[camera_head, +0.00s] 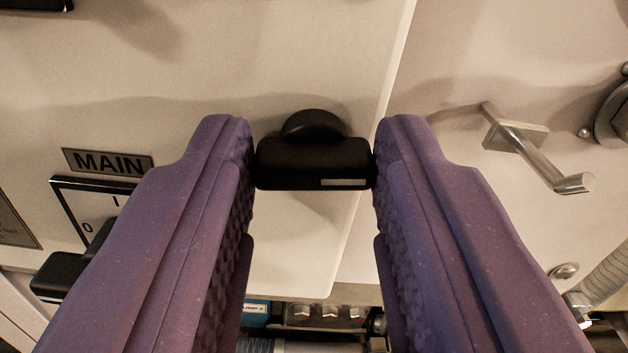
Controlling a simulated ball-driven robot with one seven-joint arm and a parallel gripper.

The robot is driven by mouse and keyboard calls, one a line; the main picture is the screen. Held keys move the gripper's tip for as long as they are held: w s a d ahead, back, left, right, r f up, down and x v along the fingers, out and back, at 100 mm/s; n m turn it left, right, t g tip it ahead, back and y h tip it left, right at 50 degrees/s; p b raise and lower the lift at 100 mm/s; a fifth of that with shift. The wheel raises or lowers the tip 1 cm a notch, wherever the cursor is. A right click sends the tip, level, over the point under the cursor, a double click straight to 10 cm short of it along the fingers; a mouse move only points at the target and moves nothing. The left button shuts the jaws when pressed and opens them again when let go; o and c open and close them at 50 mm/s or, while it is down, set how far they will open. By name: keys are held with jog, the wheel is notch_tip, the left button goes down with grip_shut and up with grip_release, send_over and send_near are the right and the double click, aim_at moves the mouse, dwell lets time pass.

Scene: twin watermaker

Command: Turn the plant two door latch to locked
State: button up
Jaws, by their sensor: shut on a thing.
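A black door latch (314,165) with a rounded hub behind it and a small pale mark at its lower right sits near the right edge of a cream door panel (300,60). Its bar lies level in the picture. My gripper (314,163) has its two purple padded fingers on either side of the latch, shut on the bar's two ends. The fingers hide parts of the panel to the left and right. No label on the latch names the plant.
A MAIN label (108,162) and a black rotary switch (75,262) are at the left. A metal lever handle (535,150) sticks out at the right, near a ribbed hose (606,280). Below the panel's lower edge, equipment (318,312) shows between the fingers.

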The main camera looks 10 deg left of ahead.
jog(key=n+b, duration=0.3)
jog(key=n, duration=0.1)
jog(key=shift+a+f, duration=0.1)
jog(key=shift+f, duration=0.15)
jog(key=n+b, duration=0.4)
jog(key=shift+n, duration=0.4)
jog(key=n+b, duration=0.3)
jog(key=shift+a+f+n+b, duration=0.1)
jog(key=shift+n+b, duration=1.85)
jog(key=shift+n, duration=0.35)
jog(key=o, duration=1)
jog(key=shift+o, duration=0.2)
